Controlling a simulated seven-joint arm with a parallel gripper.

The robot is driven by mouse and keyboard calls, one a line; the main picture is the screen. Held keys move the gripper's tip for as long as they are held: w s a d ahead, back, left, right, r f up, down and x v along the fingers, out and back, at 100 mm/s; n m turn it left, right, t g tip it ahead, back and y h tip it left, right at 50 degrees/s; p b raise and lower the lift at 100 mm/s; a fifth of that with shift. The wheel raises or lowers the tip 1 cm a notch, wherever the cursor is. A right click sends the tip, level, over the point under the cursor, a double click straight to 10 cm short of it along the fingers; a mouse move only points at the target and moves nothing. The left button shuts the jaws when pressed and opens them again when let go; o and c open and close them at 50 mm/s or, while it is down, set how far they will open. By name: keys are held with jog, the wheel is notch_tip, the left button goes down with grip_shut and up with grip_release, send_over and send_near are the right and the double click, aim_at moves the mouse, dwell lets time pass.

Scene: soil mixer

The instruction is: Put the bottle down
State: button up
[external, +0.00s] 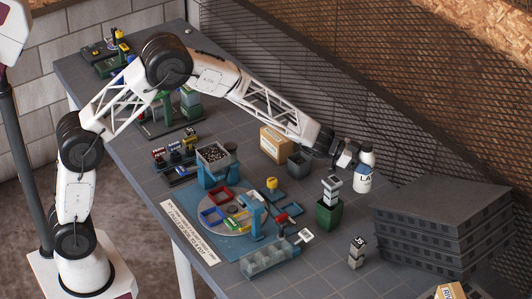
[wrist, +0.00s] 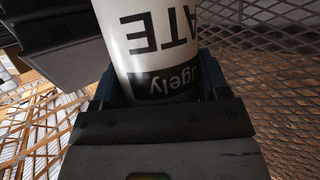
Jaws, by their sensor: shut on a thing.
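A white bottle (external: 363,172) with a dark label and a light cap is held upright at the right of the arm in the external view. My gripper (external: 352,163) is shut on it from its left side. In the wrist view the bottle (wrist: 158,45) fills the upper middle, its printed text upside down, between the fingers of my gripper (wrist: 160,90). The bottle appears raised above the table (external: 315,262). Its base is not clearly visible in the wrist view.
A stack of dark grey crates (external: 440,225) stands to the right of the bottle. A green container (external: 328,215) and a small canister (external: 357,252) stand in front of it. A cardboard box (external: 272,145) and grey bin (external: 299,165) stand left. A mesh screen (external: 330,80) runs behind.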

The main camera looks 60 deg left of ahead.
aim_at(362, 185)
jog(key=shift+f, duration=0.1)
jog(key=shift+f, duration=3)
jog(key=shift+f, duration=0.1)
jog(key=shift+f, duration=1.75)
jog(key=shift+f, duration=0.1)
jog(key=o, duration=1.3)
jog(key=shift+f, duration=0.1)
jog(key=shift+r, duration=0.2)
